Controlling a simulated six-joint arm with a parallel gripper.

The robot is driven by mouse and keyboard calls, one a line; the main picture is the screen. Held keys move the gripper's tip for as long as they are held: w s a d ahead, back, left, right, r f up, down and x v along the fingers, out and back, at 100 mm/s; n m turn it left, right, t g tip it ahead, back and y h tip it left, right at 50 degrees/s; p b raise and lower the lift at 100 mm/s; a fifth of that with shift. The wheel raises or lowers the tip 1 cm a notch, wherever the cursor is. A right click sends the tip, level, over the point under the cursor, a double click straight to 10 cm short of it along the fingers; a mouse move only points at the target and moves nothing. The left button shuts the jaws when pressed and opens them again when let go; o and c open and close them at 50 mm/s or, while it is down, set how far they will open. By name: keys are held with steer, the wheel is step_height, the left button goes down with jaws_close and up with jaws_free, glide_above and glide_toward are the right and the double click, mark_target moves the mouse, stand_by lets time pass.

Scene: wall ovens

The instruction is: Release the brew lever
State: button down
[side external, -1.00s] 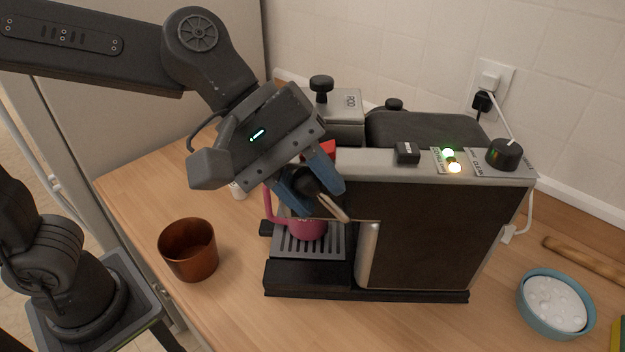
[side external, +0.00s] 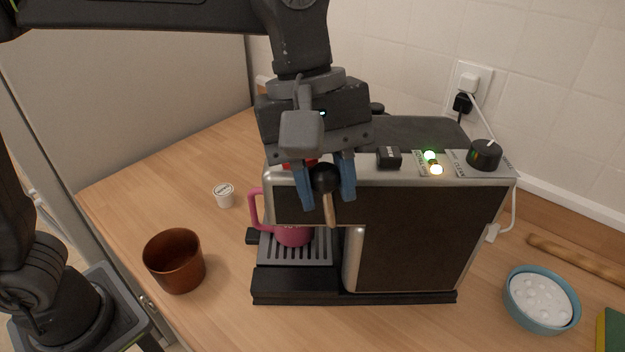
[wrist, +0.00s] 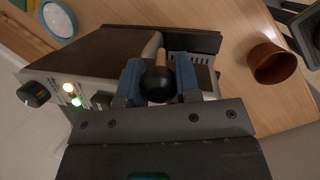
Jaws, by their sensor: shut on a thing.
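The coffee machine (side external: 405,235) stands on the wooden counter. Its brew lever has a black ball knob (side external: 325,178) and a pale wooden shaft (side external: 331,212). My gripper (side external: 327,195) points down from above, with its blue fingers on both sides of the knob, shut on it. In the wrist view the knob (wrist: 158,84) sits between the two fingers, and the shaft (wrist: 152,45) runs away from it. A pink mug (side external: 292,234) stands on the drip tray below, its upper part partly hidden by the machine.
A brown cup (side external: 174,262) and a small white pod (side external: 224,195) stand left of the machine. A blue bowl (side external: 541,300) and a wooden rod (side external: 577,259) lie to the right. On top are a black switch (side external: 389,157), lit lamps (side external: 433,163) and a dial (side external: 485,154).

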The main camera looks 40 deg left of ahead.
steer(key=shift+w+d+r+g+y, duration=0.1)
steer(key=shift+w+d+g+y, duration=0.25)
steer(key=shift+g+y, duration=0.2)
steer(key=c, duration=0.8)
jaws_free()
steer(key=shift+c, duration=0.2)
steer(key=v, duration=1.3)
steer(key=shift+r, duration=0.4)
steer(key=shift+d, duration=0.15)
